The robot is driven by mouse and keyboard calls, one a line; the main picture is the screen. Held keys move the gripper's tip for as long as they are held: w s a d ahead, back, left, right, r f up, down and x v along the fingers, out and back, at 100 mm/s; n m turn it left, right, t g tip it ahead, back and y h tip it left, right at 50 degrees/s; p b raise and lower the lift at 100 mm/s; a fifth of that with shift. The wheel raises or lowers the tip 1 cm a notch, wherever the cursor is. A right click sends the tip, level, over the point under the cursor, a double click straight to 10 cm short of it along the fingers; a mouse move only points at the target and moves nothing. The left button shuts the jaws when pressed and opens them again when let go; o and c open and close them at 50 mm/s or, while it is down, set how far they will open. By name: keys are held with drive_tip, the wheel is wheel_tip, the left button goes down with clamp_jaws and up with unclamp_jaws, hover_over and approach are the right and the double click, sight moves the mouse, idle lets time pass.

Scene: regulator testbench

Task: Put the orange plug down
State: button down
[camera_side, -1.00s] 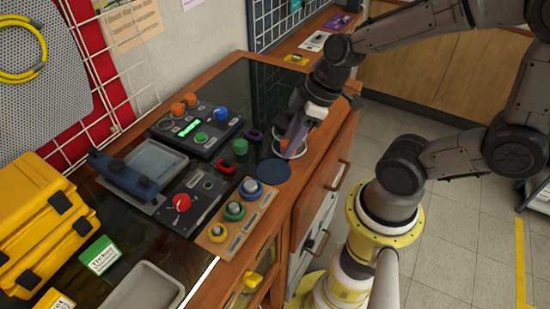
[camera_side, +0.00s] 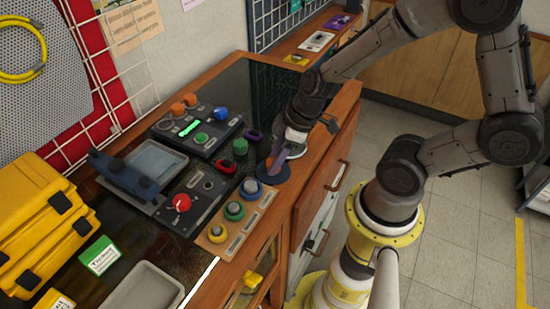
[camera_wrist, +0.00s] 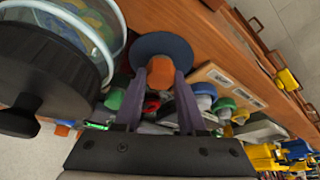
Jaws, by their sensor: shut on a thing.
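The orange plug (camera_wrist: 160,72) is held between the two purple fingers of my gripper (camera_wrist: 161,84) in the wrist view. My gripper (camera_side: 275,162) is shut on it. In the side view the fingers point down over the round dark blue disc (camera_side: 273,175) at the bench's front edge, and the plug is hard to make out there. The disc (camera_wrist: 150,43) lies just beyond the plug in the wrist view and overlaps it. I cannot tell whether the plug touches the disc.
A round clear-rimmed dish (camera_wrist: 95,30) is close on the left in the wrist view. A wooden strip with several coloured knobs (camera_side: 237,208) adjoins the disc. A panel with a red knob (camera_side: 181,203) and a green-lit box (camera_side: 187,128) stand farther back.

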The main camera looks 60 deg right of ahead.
drive_tip(key=shift+f, duration=0.1)
drive_tip(key=shift+c, duration=2.4)
unclamp_jaws()
drive_tip(key=s+r+m+t+h, duration=0.1)
drive_tip(key=s+r+m, duration=0.2)
drive_tip(key=r, duration=0.6)
drive_tip(key=s+d+r+m+h, duration=0.1)
drive_tip(key=s+r+m, duration=0.2)
drive_tip(key=s+r, duration=0.4)
drive_tip(key=shift+s+d+r+t, duration=0.25)
drive_tip(key=shift+r+t, duration=0.15)
drive_tip(key=shift+r, duration=0.6)
